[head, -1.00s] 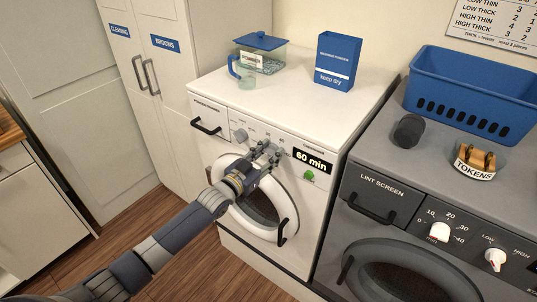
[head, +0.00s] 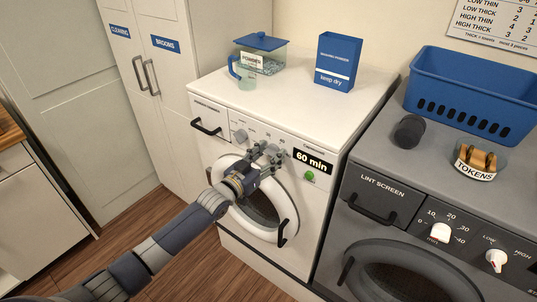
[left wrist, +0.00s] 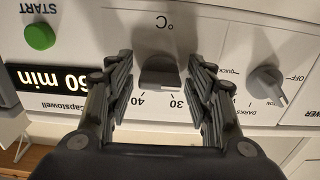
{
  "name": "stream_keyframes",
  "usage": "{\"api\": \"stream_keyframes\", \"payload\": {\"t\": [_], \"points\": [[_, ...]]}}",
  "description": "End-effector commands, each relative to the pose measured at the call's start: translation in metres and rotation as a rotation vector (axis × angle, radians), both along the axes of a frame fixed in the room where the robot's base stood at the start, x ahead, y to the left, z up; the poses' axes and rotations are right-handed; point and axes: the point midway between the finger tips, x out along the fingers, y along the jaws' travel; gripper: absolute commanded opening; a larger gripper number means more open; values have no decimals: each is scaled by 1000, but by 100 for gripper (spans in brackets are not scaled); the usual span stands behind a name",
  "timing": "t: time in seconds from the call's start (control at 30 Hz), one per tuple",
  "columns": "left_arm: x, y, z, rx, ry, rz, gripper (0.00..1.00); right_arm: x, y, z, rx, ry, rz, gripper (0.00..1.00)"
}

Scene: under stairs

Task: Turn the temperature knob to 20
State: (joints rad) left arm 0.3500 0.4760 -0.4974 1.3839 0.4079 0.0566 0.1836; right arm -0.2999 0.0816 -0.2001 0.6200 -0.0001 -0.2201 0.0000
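The temperature knob (left wrist: 160,72) is a grey knob on the white washer's panel, seen upside down in the left wrist view under a °C mark. The numbers 40 and 30 show beside it; other numbers are hidden or unreadable. My left gripper (left wrist: 160,88) is open, with one finger on each side of the knob. Small gaps seem to show between fingers and knob. In the head view my left gripper (head: 267,155) is at the washer panel and covers the knob. My right gripper is not in view.
A program knob (left wrist: 268,85) sits close beside one finger; a 60 min display (head: 313,161) and green start button (head: 309,176) lie on the other side. The round washer door (head: 288,212) is below. A grey dryer (head: 390,235) stands at the right.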

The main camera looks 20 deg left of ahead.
Motion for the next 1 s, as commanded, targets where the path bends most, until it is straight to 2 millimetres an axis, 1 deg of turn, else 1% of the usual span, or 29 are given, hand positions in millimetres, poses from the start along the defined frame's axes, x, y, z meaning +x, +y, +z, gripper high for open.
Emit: {"api": "stream_keyframes", "payload": {"t": [0.3,0.47,0.57,0.9,1.0], "points": [[0,0,2,1,-4,0,55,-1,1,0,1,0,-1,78],[-10,3,1,0,-3,-1,55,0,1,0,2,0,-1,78],[-23,8,1,1,-3,-1,55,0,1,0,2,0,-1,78],[-82,30,0,2,-2,0,55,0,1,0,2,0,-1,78],[-95,35,0,1,-1,-1,55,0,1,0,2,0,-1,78]]}}
